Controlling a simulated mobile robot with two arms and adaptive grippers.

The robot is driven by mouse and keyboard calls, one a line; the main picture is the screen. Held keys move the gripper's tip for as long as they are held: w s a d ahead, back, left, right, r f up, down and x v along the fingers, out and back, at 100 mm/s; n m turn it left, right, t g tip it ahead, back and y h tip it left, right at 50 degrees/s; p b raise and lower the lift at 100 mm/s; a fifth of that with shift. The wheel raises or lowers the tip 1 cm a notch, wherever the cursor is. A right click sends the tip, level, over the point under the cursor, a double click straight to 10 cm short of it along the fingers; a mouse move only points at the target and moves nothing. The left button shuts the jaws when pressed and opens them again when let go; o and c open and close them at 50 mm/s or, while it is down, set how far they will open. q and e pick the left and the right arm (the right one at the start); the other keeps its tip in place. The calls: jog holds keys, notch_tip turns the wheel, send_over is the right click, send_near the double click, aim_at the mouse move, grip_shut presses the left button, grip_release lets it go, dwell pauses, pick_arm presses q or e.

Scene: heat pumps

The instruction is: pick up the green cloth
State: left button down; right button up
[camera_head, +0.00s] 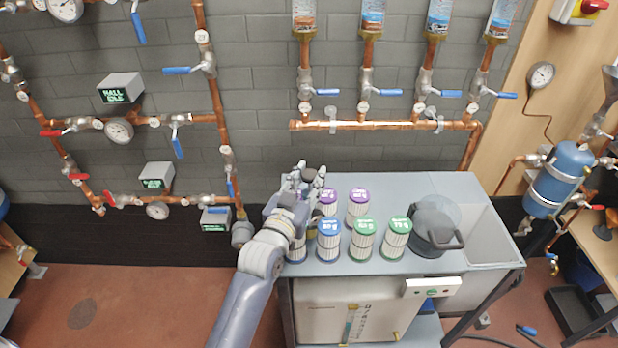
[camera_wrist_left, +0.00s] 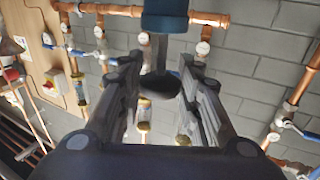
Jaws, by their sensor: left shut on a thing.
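My left gripper (camera_head: 304,180) is over the back left of the grey bench, beside the purple-topped filters. In the left wrist view, its two fingers (camera_wrist_left: 160,95) flank a small dark thing (camera_wrist_left: 160,85) and are shut on it. A grey stem and a dark teal cylinder (camera_wrist_left: 165,15) show just above it in that view; I cannot tell whether they belong to it. No thing shows clearly as a green cloth in either view, and I cannot tell whether the held thing is cloth. My right gripper is out of view.
The grey bench (camera_head: 400,185) carries several filters with purple, blue (camera_head: 328,240) and green (camera_head: 363,240) tops, and a dark lidded pot (camera_head: 432,232). A sink basin (camera_head: 495,238) is at its right. Copper pipes with valves line the wall behind. The bench's back right is clear.

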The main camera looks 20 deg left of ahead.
pick_arm(q)
jog(key=c, duration=1.6)
grip_release()
jog(key=shift+f, duration=0.1)
jog(key=o, duration=0.4)
jog(key=shift+o, duration=0.2)
jog(key=shift+s, duration=0.15)
